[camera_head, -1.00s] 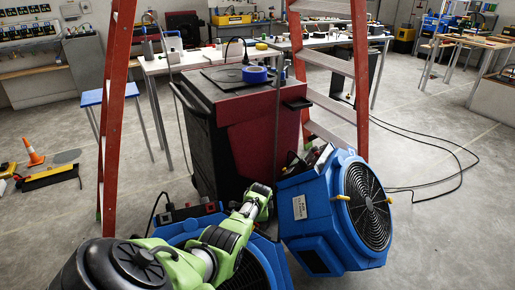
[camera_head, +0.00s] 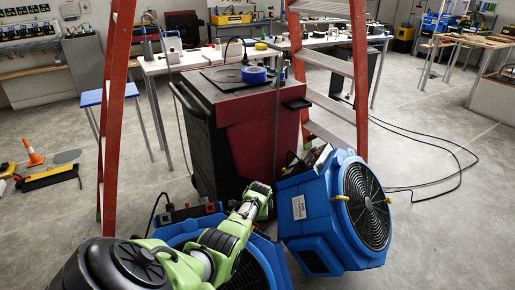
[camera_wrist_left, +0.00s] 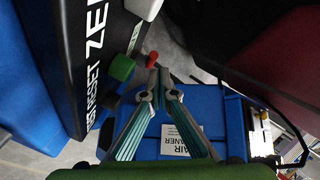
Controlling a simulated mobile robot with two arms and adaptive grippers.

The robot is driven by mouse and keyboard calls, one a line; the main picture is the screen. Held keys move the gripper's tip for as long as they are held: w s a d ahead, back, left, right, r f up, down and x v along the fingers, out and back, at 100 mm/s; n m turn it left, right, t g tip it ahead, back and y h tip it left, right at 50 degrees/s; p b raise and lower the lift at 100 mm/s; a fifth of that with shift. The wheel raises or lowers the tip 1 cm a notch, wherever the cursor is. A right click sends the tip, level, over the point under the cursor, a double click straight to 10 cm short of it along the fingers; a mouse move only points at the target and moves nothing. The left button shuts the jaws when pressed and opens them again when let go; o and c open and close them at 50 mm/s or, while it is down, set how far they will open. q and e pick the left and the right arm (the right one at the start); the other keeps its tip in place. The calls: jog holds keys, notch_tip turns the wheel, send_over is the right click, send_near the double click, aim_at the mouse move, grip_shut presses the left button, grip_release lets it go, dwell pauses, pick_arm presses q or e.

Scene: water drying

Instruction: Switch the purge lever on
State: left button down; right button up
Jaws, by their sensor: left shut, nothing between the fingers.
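In the left wrist view, a dark panel (camera_wrist_left: 60,55) with white lettering carries a green knob (camera_wrist_left: 122,68) and, at its right, a small red-tipped part (camera_wrist_left: 152,60). I cannot tell which of these is the purge lever, or its position. My left gripper (camera_wrist_left: 154,84) is shut and empty. Its fingertips appear close to the red tip; I cannot tell whether they touch. In the head view my left arm reaches over a blue machine (camera_head: 190,232) at the lower middle, and the fingers are hidden. My right gripper is not in view.
A blue fan unit (camera_head: 310,215) stands right of my left arm. A red and black cabinet (camera_head: 245,130) stands behind, between red ladder legs (camera_head: 117,110). A black cable (camera_head: 440,150) lies on the floor at right. Open floor (camera_head: 455,235) extends right of the fan.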

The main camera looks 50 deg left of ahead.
pick_arm(q)
jog(key=v, duration=0.7)
dwell(0.3)
jog(key=shift+s+r, duration=0.1)
jog(key=shift+r, duration=0.05)
dwell(0.3)
